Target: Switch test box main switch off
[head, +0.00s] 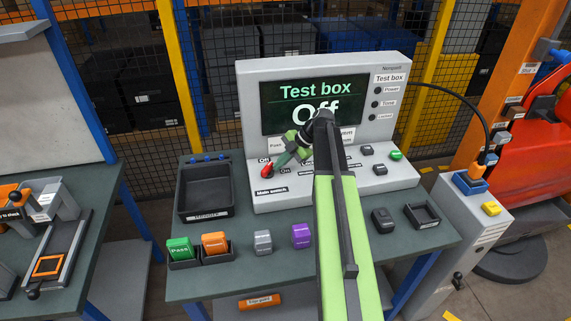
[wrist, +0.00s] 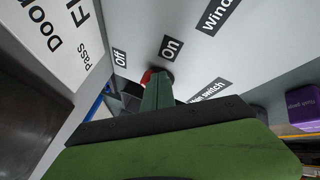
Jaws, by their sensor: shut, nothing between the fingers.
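The grey test box (head: 325,190) stands on the bench, and its screen (head: 313,95) reads "Test box" and "Off". Its red main switch (head: 267,170) sits at the left of the sloping panel, above the "Main switch" label. My gripper (head: 283,160) is shut and empty, its tip just right of the red switch. In the wrist view my shut fingers (wrist: 158,92) cover most of the switch. Only a bit of its red part (wrist: 147,76) shows, between the "Off" and "On" labels. I cannot tell whether the fingers touch it or which way it leans.
A black tray (head: 206,193) lies left of the box. Green (head: 180,249), orange (head: 214,243), grey (head: 263,242) and purple (head: 301,236) blocks stand along the bench front. My arm hides the panel's middle. A black cable runs from the box's right side to a grey cabinet (head: 462,235).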

